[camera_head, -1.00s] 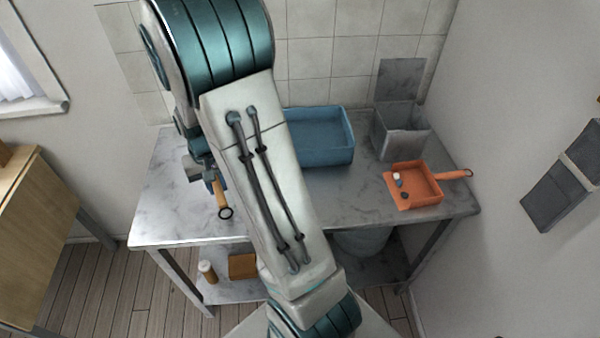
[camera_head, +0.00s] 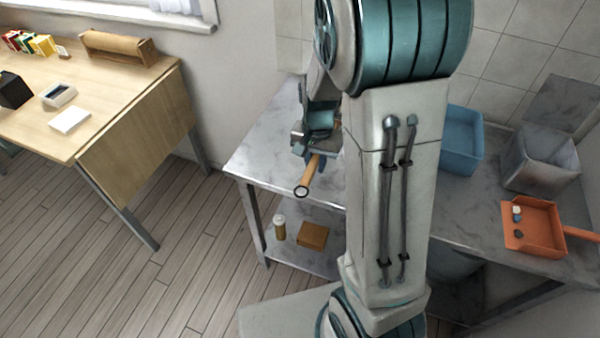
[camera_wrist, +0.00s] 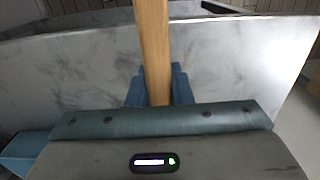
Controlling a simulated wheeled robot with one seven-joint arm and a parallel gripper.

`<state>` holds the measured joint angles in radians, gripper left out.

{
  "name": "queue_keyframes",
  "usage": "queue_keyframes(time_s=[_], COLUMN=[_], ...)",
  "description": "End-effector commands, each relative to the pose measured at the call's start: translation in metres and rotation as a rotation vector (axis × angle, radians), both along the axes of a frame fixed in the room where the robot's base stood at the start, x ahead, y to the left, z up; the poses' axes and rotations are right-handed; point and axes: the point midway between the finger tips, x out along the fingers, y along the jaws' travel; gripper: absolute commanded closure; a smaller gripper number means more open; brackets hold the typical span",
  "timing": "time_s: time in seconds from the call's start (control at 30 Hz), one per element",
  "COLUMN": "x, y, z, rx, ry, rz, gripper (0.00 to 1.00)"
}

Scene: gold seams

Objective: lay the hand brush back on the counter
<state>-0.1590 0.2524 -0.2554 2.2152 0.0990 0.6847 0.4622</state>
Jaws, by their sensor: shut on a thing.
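The hand brush (camera_head: 311,173) shows as a wooden handle with a dark ring at its end, sticking out from my gripper (camera_head: 318,148) toward the front of the counter. In the wrist view the wooden handle (camera_wrist: 153,50) runs up between the two blue fingers of my gripper (camera_wrist: 158,88), which are shut on it. The brush's bristle end is hidden. The marble-grey counter (camera_head: 262,160) lies beneath and around the gripper. I cannot tell whether the brush touches the counter.
A blue tub (camera_head: 462,140), a grey open-lidded bin (camera_head: 540,165) and an orange dustpan (camera_head: 535,228) holding small bits stand on the counter's right. A jar (camera_head: 279,228) and brown box (camera_head: 313,235) sit on the lower shelf. A wooden table (camera_head: 110,110) stands left.

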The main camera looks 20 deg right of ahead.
Motion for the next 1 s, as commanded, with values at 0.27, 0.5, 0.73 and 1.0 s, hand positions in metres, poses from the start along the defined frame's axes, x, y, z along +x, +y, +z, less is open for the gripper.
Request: queue_keyframes(time_s=[0.27, 0.5, 0.73, 1.0], x=[0.019, 0.020, 0.021, 0.021], y=[0.042, 0.046, 0.046, 0.046], z=[-0.027, -0.049, -0.070, -0.071], rx=[0.000, -0.001, 0.000, 0.000], ry=[0.001, 0.003, 0.000, -0.001], rz=[0.001, -0.002, -0.002, -0.001], gripper=[1.00, 1.00, 1.00, 1.00])
